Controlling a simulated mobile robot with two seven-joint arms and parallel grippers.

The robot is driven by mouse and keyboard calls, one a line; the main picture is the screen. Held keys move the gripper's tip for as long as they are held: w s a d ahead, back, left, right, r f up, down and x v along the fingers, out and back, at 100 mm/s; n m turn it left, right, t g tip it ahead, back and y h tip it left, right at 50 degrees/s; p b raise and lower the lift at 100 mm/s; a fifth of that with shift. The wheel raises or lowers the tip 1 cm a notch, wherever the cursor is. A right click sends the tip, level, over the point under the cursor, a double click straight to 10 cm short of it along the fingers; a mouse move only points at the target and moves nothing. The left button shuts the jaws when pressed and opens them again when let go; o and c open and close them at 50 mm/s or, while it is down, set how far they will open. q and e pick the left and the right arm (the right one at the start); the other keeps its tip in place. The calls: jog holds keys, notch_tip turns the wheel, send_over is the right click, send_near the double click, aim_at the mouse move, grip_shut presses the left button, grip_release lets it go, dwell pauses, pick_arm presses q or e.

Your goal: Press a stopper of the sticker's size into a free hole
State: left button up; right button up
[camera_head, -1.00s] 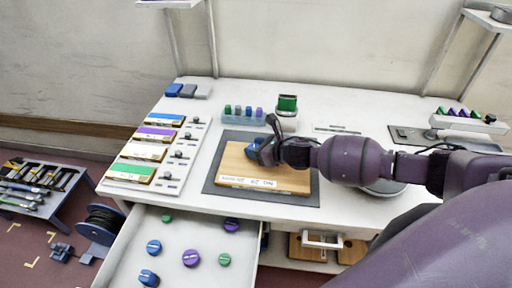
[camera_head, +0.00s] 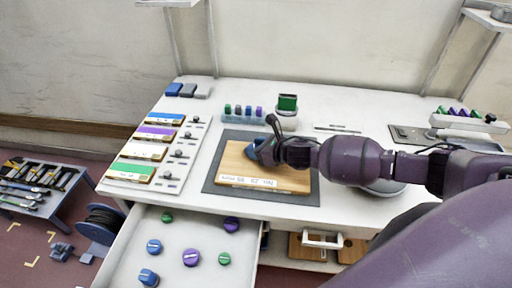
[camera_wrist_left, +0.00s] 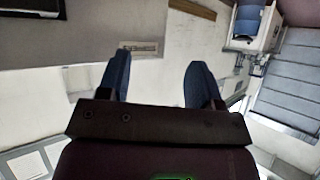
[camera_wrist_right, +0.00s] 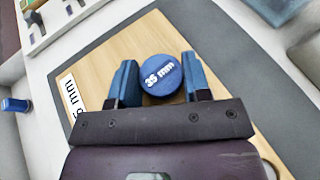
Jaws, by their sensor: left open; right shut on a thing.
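A wooden board (camera_head: 285,178) lies on the dark grey mat (camera_head: 212,178). It bears a white sticker (camera_head: 262,183) at its near edge, which shows in the right wrist view as a partly cut-off size ending in "mm" (camera_wrist_right: 73,93). My right gripper (camera_head: 258,149) is at the board's far left part. It is shut on a round blue stopper marked "35 mm" (camera_wrist_right: 161,75), its top facing the wrist camera. My left gripper (camera_wrist_left: 158,72) is open and empty, away from the board.
An open drawer (camera_head: 205,276) at the front holds several loose blue, purple and green stoppers. A rack of small coloured pieces (camera_head: 243,117) stands behind the mat. Colour-labelled boxes (camera_head: 130,172) line the table's left side. A blue trolley with tools (camera_head: 40,185) stands at far left.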

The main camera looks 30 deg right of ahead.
jog(key=shift+f, duration=0.35)
dwell(0.3)
jog(key=o, duration=1.4)
